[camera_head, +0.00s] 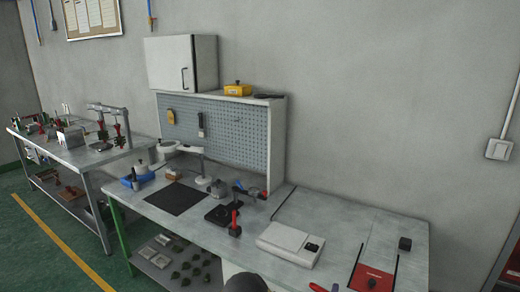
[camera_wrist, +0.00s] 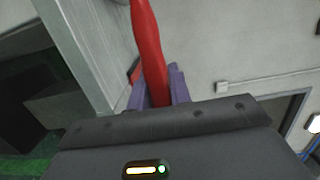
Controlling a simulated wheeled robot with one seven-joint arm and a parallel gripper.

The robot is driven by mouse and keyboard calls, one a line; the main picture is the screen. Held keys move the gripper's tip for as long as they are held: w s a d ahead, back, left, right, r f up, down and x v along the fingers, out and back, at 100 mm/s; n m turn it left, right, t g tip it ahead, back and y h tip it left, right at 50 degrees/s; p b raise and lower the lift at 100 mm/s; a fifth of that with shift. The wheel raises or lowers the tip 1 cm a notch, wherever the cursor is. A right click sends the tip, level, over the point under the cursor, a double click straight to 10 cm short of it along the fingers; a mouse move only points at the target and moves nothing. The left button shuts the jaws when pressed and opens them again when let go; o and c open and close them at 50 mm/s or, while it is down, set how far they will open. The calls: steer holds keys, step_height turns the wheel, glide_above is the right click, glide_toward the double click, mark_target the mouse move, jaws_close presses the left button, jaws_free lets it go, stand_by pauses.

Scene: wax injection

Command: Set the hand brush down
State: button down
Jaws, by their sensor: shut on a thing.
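In the wrist view the two purple fingers of my gripper (camera_wrist: 158,88) are closed around a long red handle, which I take to be the hand brush (camera_wrist: 147,45). The red part rises from between the fingers to the top edge of the picture. Its bristles are not visible. In the head view the gripper is not clearly seen; only a dark rounded part of mine shows at the bottom edge. A small red piece (camera_head: 318,287) shows at the bottom edge there, and I cannot tell whether it is the brush.
The grey workbench (camera_head: 335,208) holds a black mat (camera_head: 176,198), a white flat device (camera_head: 290,243), a red-fronted unit (camera_head: 372,279) and a small black block (camera_head: 405,244). A pegboard (camera_head: 220,128) stands behind. A second table (camera_head: 88,156) is at left. Bare bench lies right of centre.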

steer(key=s+a+f+n+t+y, duration=0.1)
steer(key=s+a+f+n+y, duration=0.1)
steer(key=s+a+n+y, duration=0.2)
steer(key=s+a+y, duration=0.1)
steer(key=a+y, duration=0.2)
steer(key=a, duration=0.1)
steer(key=shift+s+a+f+n, duration=0.3)
steer(key=shift+s+a+f, duration=0.05)
steer(key=shift+s+f, duration=0.05)
